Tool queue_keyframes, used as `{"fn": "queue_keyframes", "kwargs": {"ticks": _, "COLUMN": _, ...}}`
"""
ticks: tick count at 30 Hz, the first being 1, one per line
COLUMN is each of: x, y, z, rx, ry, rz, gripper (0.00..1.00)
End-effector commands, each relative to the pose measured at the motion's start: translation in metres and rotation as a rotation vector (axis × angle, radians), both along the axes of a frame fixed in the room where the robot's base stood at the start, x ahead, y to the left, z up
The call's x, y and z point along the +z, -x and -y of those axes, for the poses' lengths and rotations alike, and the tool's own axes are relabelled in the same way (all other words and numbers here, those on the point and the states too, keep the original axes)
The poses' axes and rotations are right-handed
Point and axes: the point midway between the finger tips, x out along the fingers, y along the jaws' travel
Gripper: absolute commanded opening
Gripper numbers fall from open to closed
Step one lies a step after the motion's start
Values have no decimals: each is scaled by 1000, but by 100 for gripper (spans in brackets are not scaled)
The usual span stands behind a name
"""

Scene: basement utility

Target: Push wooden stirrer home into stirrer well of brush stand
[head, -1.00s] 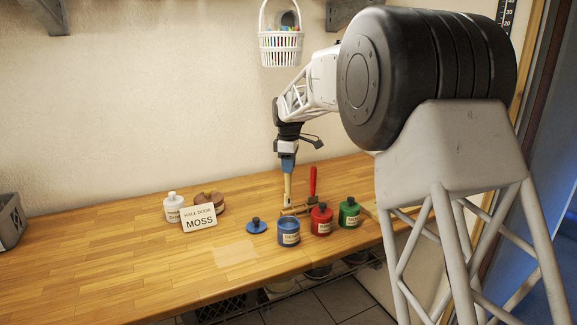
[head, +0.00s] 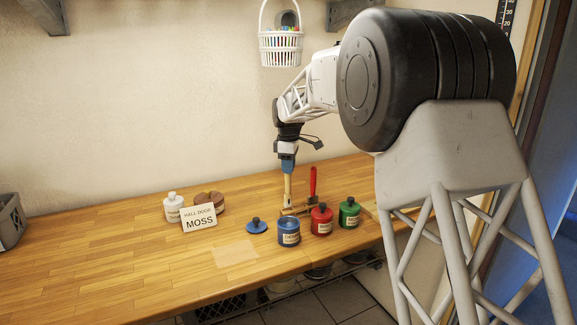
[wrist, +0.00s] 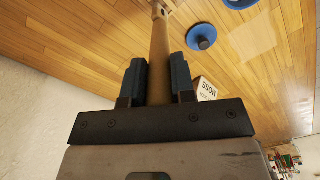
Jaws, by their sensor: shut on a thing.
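My gripper (head: 288,166) points down over the workbench and is shut on the wooden stirrer (head: 287,188). In the wrist view the stirrer (wrist: 159,58) runs up between the two dark fingers (wrist: 159,82). The stirrer stands about upright in the head view, its lower end at the brush stand (head: 298,210). The stand is low and brown, mostly hidden behind the blue and red pots. A red-handled brush (head: 313,183) stands upright at it, right of the stirrer. The well and the stirrer's tip are hidden, so I cannot tell how deep it sits.
The blue pot (head: 289,232), red pot (head: 321,220) and green pot (head: 349,213) stand in front and right. A blue lid (head: 256,226) lies left of them. A MOSS card (head: 199,218) and white bottle (head: 173,207) stand further left. The bench's left part is clear.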

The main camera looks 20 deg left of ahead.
Motion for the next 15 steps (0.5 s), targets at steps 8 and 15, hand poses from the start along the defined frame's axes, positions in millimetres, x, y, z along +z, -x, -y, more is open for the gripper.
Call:
{"fn": "queue_keyframes", "kwargs": {"ticks": 8, "x": -6, "y": 0, "z": 0, "rx": 0, "ry": 0, "rz": 0, "gripper": 0}}
{"fn": "queue_keyframes", "kwargs": {"ticks": 15, "x": -11, "y": 0, "z": 0, "rx": 0, "ry": 0, "rz": -1, "gripper": 0}}
